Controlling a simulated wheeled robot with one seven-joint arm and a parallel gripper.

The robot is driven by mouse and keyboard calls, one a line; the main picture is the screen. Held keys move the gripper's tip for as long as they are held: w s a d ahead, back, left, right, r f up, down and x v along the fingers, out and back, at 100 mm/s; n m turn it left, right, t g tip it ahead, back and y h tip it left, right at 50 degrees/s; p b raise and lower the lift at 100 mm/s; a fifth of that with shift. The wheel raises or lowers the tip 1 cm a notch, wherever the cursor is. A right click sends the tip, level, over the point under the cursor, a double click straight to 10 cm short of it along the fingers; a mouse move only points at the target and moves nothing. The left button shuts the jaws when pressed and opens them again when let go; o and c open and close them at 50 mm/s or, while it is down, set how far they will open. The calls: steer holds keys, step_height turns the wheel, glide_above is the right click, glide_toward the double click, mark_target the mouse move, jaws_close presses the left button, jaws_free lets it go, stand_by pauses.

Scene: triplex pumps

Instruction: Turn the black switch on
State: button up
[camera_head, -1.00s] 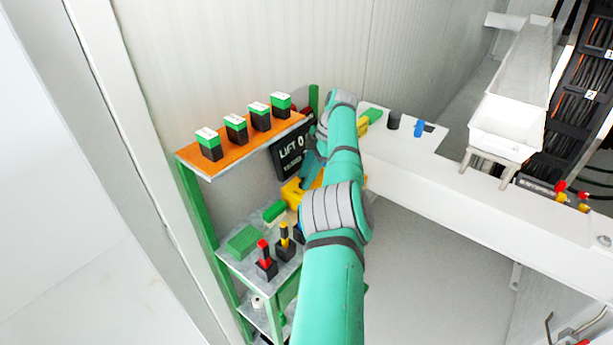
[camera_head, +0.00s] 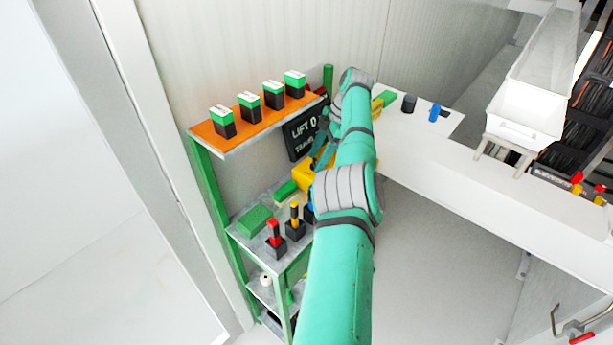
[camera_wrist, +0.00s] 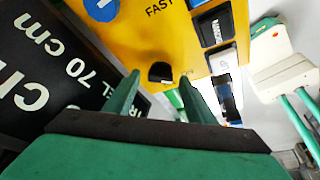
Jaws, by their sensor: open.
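In the wrist view a yellow control box (camera_wrist: 175,35) fills the top middle, with "FAST" printed on it. A small black switch knob (camera_wrist: 160,72) sits near its lower edge. My gripper (camera_wrist: 158,82) is open, with its two green fingers apart and pointing at the box. The black knob appears between the fingertips; I cannot tell whether they touch it. In the head view the yellow box (camera_head: 318,172) is partly hidden behind my arm, and the black knob is hidden there.
Black rocker switches (camera_wrist: 212,25) and a blue button (camera_wrist: 100,8) are on the same box. A black lift sign (camera_head: 302,136) stands close by. An orange shelf (camera_head: 222,142) carries several green-and-black blocks. Red and yellow levers (camera_head: 274,234) stand below. A white bench (camera_head: 425,135) lies right.

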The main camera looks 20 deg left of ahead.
steer(key=shift+m+t, duration=0.3)
steer(key=shift+m, duration=0.3)
